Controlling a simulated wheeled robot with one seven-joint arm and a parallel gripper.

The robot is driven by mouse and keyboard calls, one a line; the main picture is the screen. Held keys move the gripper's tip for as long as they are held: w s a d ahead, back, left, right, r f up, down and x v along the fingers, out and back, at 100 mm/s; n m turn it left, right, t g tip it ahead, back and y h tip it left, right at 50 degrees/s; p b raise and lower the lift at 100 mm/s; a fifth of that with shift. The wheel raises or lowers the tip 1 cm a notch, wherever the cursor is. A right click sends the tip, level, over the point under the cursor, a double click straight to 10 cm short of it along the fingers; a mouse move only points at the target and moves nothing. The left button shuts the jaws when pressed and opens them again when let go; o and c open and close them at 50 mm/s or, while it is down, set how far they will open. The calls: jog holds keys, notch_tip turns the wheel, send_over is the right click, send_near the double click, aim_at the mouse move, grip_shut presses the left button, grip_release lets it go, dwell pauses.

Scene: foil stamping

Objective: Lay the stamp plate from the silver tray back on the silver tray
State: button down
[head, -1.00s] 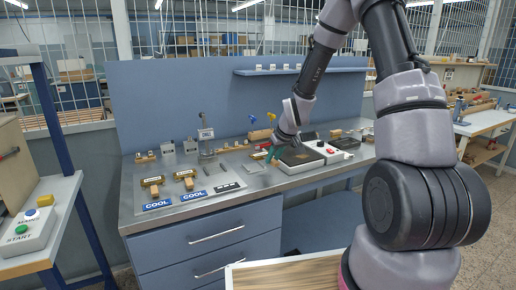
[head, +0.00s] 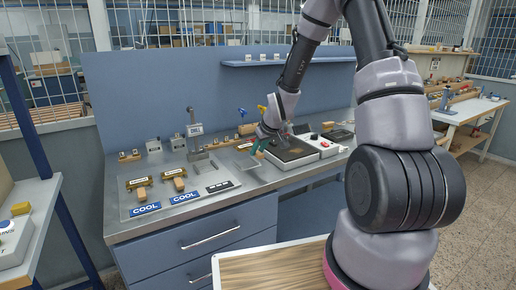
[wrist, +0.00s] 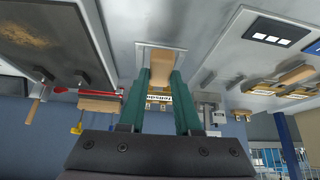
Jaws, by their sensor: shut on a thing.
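My gripper (head: 259,149), with teal fingers, is low over the bench beside the dark-topped press. In the wrist view my gripper (wrist: 160,74) is shut on the stamp plate's wooden handle (wrist: 160,62). The yellow, lettered part of the stamp plate (wrist: 159,98) shows between the fingers. The small silver tray (wrist: 143,52) lies behind the handle in that view, and in the head view the silver tray (head: 247,163) is just left of the fingers. I cannot tell whether the plate touches the tray; the fingers hide its sides.
The dark press bed (head: 290,151) is close on the right. A DRILL stand (head: 195,147) and small blocks stand behind.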

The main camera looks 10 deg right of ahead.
jog(key=shift+f, duration=2.95)
jog(key=c, duration=0.5)
grip_release()
jog(key=shift+s+f, duration=0.1)
jog(key=v, duration=1)
jog(key=shift+s+d+r, duration=0.1)
jog(key=shift+r, duration=0.3)
